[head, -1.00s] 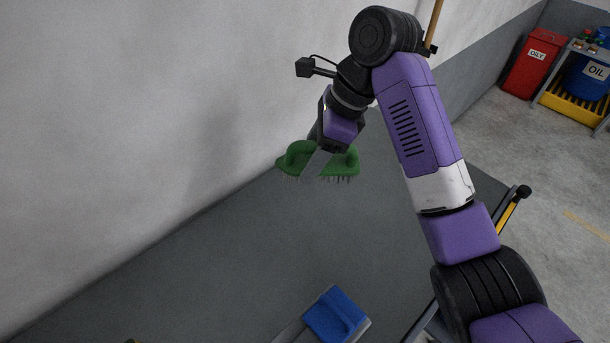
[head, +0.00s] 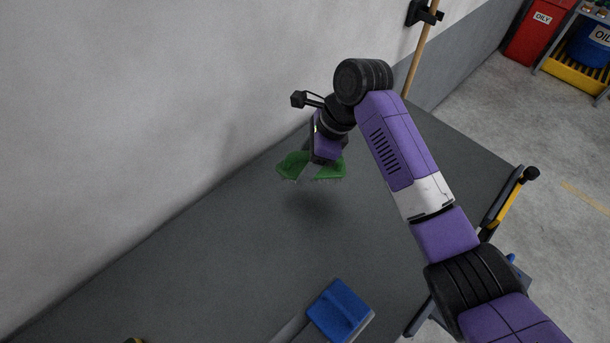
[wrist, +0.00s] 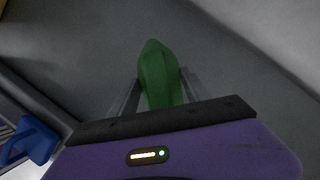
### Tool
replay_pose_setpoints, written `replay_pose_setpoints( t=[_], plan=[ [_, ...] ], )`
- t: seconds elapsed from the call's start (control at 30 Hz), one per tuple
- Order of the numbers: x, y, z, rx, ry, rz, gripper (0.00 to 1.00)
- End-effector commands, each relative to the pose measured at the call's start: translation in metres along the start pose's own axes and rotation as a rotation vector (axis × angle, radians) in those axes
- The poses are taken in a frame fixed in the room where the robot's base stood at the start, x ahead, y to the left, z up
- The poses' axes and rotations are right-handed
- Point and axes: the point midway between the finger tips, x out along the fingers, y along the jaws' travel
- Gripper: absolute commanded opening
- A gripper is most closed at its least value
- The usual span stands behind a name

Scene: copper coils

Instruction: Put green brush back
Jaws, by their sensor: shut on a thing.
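The green brush (head: 324,172) has a green body with bristles pointing down. It hangs above the dark grey table (head: 230,240), with a soft shadow on the surface below it. My gripper (head: 306,172) is shut on the brush's body from above. In the wrist view the green brush (wrist: 158,72) sits between the two grey fingers of my gripper (wrist: 158,88). Its bristles are hidden in that view.
A blue object (head: 340,308) lies on a grey piece near the table's front edge. It also shows in the wrist view (wrist: 34,140). A white wall (head: 130,110) runs along the back. A wooden pole (head: 418,62) stands by the wall. The table's middle is clear.

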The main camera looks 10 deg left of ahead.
Motion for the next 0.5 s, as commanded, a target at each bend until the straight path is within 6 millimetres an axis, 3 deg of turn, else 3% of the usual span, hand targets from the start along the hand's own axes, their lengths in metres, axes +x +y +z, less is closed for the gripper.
replay_pose_setpoints(
  t=[0.5],
  plan=[
    [0.052,0.0,-0.022,0.001,0.0,0.002,0.19]
  ],
)
